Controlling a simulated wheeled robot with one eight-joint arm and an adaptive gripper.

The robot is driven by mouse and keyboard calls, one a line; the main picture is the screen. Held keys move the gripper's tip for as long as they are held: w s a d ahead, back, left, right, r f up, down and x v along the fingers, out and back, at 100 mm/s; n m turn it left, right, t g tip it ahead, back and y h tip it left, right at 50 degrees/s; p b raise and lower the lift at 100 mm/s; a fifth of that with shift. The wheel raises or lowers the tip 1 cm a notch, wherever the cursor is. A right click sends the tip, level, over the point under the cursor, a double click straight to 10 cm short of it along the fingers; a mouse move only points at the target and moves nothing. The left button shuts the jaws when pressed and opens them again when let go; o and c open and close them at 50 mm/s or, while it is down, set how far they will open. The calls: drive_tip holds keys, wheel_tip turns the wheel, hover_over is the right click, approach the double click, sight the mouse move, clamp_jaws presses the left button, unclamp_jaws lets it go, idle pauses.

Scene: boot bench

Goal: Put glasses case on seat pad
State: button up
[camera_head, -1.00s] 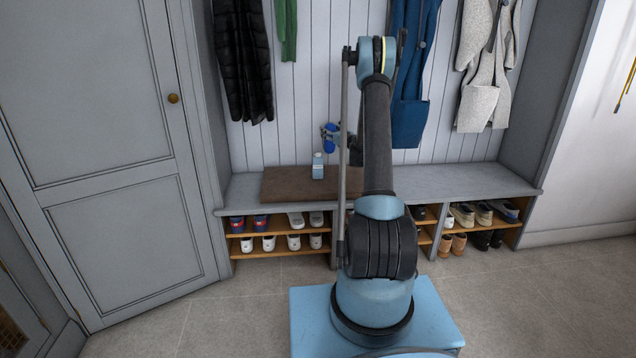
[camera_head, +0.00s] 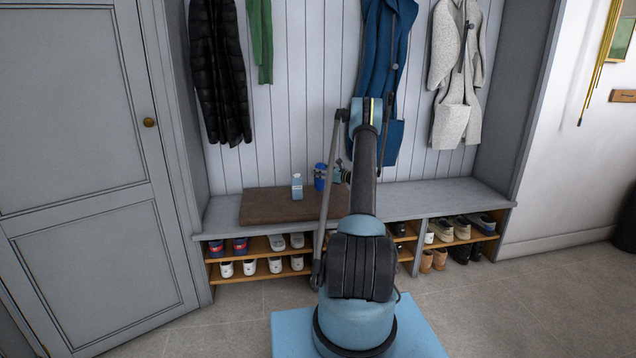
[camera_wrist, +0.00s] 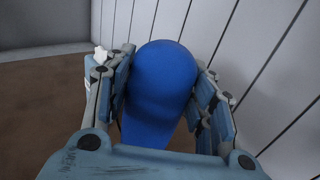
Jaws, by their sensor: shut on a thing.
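A blue rounded case, which I take as the glasses case (camera_wrist: 160,92), stands between the two fingers of my gripper (camera_wrist: 163,100) in the wrist view. My gripper is shut on it. In the head view the glasses case (camera_head: 320,177) is upright at the back of the brown seat pad (camera_head: 270,208), with my gripper (camera_head: 334,175) at its right side. The seat pad (camera_wrist: 45,115) shows below and left of the case in the wrist view. I cannot tell whether the case touches the pad; its lower end is hidden in the wrist view.
A pale blue and white bottle (camera_head: 297,186) stands on the pad just left of the case. The grey bench top (camera_head: 440,196) is clear to the right. Shoes fill the shelves below. Coats hang on the panelled wall behind.

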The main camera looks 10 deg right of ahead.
drive_tip(key=shift+f, duration=1.95)
drive_tip(key=shift+f, duration=0.1)
drive_tip(key=o, duration=1.1)
